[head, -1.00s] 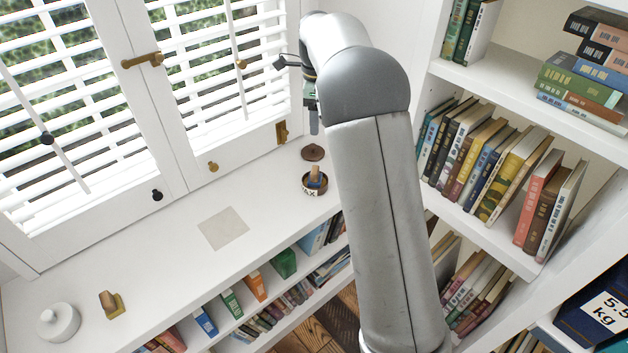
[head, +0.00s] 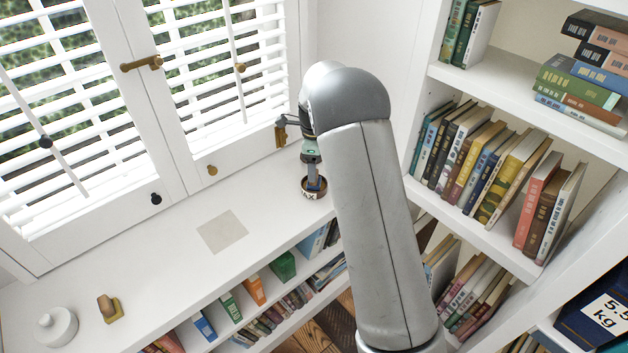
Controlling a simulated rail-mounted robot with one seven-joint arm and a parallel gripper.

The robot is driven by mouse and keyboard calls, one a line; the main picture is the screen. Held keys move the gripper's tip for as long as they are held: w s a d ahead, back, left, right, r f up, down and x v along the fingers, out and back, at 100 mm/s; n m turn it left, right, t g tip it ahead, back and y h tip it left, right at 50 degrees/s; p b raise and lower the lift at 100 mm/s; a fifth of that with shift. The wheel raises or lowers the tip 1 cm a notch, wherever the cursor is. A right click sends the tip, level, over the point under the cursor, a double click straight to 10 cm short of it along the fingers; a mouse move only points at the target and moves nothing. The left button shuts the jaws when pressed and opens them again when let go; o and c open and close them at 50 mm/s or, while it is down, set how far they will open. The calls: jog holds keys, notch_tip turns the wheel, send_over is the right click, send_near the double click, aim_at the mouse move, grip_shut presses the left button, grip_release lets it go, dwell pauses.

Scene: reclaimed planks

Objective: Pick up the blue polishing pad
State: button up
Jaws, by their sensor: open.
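The blue polishing pad (head: 317,185) sits in a small round dark tin with a pale label (head: 312,195), at the far right end of the white ledge. Only a bit of blue shows, as my gripper covers much of it. My gripper (head: 312,176) points down right over the tin, with its fingertips at the pad. It is open; whether the fingers touch the pad is too small to tell.
A yellowish pad with a brown grip (head: 108,309) and a white lidded pot (head: 56,327) stand at the ledge's left end. A flat beige square (head: 222,232) lies mid-ledge. Shuttered windows rise behind; bookshelves (head: 490,225) stand to the right. The ledge between is clear.

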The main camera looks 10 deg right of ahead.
notch_tip(320, 180, down, 2)
jog(key=shift+f, duration=0.25)
jog(key=c, duration=1.1)
jog(key=shift+c, duration=0.2)
jog(key=shift+r, duration=0.5)
notch_tip(320, 180, up, 2)
jog(key=shift+r, duration=0.25)
jog(key=s+r+b, duration=0.1)
jog(key=s+r, duration=0.8)
jog(key=s, duration=0.5)
jog(key=shift+r, duration=0.3)
